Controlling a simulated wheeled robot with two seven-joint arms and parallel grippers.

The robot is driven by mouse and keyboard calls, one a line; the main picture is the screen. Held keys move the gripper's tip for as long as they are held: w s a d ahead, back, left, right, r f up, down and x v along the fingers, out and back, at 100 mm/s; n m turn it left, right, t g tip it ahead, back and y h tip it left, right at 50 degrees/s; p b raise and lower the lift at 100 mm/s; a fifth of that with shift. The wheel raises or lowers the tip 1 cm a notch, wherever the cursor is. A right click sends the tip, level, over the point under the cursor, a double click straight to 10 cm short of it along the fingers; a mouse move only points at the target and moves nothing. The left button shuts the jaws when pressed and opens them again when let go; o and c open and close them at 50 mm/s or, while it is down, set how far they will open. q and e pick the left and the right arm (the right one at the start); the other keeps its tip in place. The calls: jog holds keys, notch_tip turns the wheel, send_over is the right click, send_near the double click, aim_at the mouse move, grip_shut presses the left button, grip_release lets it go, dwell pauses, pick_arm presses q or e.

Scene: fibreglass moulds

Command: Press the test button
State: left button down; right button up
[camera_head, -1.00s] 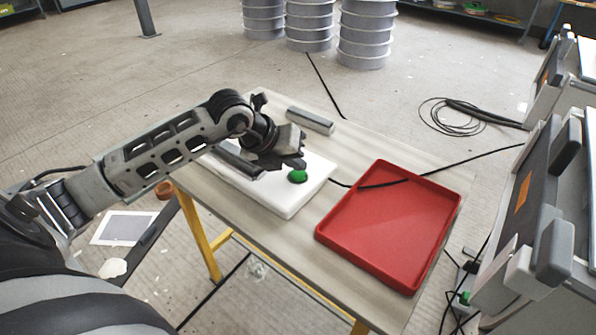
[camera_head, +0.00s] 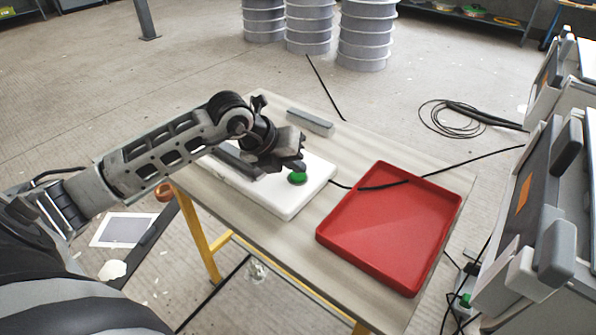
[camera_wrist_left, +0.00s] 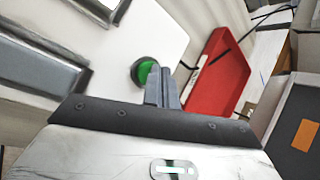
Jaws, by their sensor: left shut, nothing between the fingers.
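The green test button (camera_head: 297,178) sits on a white panel (camera_head: 291,208) on the table. In the left wrist view the green button (camera_wrist_left: 147,72) has a dark round collar and shows just beyond the fingertips, partly covered by them. My left gripper (camera_head: 300,164) is shut and empty, with its fingertips right at the button in the head view. The left wrist view shows the closed fingers (camera_wrist_left: 162,88) side by side. I cannot tell whether they touch the button. My right gripper is not in view.
A red tray (camera_head: 390,225) lies on the table (camera_head: 345,150) right of the panel, with a black cable across its far side. A grey metal bar (camera_head: 310,121) lies behind the panel. Grey machines (camera_head: 545,215) stand at the right.

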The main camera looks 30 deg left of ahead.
aim_at(295, 176)
pick_arm(q)
jog(key=shift+r, duration=0.1)
jog(key=shift+r+p, duration=0.45)
jog(key=shift+r, duration=0.15)
jog(key=shift+r+p, duration=1.65)
jog(key=shift+r, duration=0.75)
jog(key=shift+f, duration=0.1)
